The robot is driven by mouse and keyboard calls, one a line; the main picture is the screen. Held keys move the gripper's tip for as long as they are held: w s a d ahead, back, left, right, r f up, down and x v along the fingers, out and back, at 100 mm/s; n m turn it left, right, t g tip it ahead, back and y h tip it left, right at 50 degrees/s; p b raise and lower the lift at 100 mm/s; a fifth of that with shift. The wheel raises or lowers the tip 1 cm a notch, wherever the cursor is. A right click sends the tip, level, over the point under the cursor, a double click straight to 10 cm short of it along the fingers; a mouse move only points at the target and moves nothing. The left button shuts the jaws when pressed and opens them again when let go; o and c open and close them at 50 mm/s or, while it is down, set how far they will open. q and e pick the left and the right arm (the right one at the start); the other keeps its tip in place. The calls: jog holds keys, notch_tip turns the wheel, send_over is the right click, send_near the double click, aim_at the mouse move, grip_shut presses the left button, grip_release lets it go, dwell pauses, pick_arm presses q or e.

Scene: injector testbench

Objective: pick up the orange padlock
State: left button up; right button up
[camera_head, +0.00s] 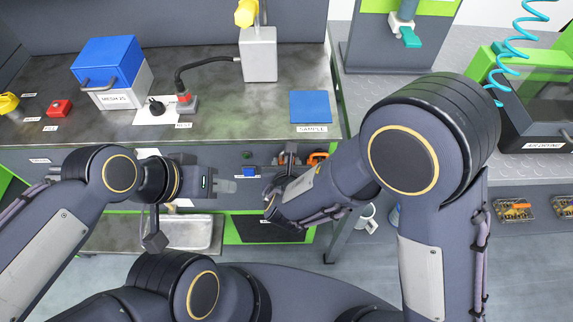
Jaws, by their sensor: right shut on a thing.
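The orange padlock (317,157) shows below the front edge of the bench, beside the upper part of my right forearm. My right gripper (290,157) is just left of it, shut on the padlock; the arm partly hides this contact. My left gripper (226,186) points right in front of the bench, apart from the padlock. Its fingers are too small in the view to tell whether they are open or shut.
The bench holds a blue-lidded box (107,62), a red block (59,108), a grey stand (258,55) and a blue sample mat (310,106). A green button (247,155) and a small blue item (249,171) are between my grippers. A metal tray (190,232) lies lower left.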

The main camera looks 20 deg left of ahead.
jog(key=s+d+r+b, duration=0.1)
jog(key=s+d, duration=0.4)
jog(key=s, duration=1.2)
jog(key=shift+s+b, duration=0.2)
jog(key=shift+b, duration=0.55)
jog(key=shift+r, duration=0.1)
jog(key=shift+s, duration=0.1)
